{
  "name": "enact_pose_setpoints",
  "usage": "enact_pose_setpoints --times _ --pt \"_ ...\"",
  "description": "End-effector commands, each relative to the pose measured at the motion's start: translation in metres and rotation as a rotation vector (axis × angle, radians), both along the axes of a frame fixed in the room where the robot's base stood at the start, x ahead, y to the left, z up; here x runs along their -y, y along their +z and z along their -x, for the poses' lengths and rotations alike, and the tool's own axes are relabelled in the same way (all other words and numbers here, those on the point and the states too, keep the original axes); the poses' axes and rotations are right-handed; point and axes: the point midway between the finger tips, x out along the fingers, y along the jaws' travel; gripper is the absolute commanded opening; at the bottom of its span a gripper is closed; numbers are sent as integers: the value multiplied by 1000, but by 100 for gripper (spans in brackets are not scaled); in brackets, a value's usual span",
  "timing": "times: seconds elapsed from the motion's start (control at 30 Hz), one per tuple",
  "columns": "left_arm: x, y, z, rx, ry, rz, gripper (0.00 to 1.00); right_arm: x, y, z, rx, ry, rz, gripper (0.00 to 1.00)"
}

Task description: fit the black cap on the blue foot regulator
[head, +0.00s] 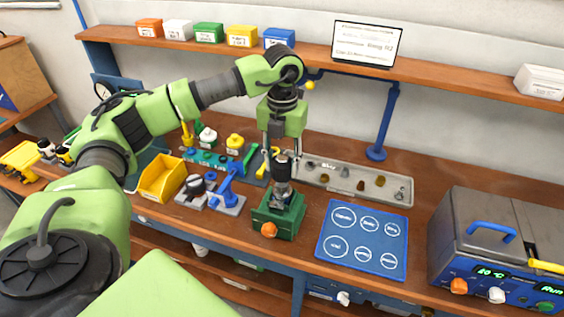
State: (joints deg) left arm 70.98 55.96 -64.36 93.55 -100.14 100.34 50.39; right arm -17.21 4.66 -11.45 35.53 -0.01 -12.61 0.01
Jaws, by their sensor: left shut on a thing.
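My left gripper (281,153) points straight down over the green fixture (284,222) and is shut on a black cap (282,167). The cap is directly above a small grey metallic body (281,191) that stands upright in the green fixture, probably the regulator. Whether the cap touches that body or is seated on it cannot be told. A blue foot is not clearly visible there; the fixture hides the lower part. My right gripper is not in view.
Left of the fixture are a grey stand with blue parts (227,196), a black-topped piece (195,184) and a yellow bin (162,178). A grey parts tray (325,190) lies behind. A blue marked mat (362,240) and a grey machine (490,235) are to the right.

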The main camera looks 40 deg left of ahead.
Motion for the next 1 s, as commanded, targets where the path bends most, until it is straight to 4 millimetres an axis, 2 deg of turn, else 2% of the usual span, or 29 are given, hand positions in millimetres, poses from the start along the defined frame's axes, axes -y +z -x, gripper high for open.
enact_pose_setpoints --times 0.7,1.0 --pt "0 0 0 0 0 0 14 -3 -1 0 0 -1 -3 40" --pt "0 -5 0 0 0 0 14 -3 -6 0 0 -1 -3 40"
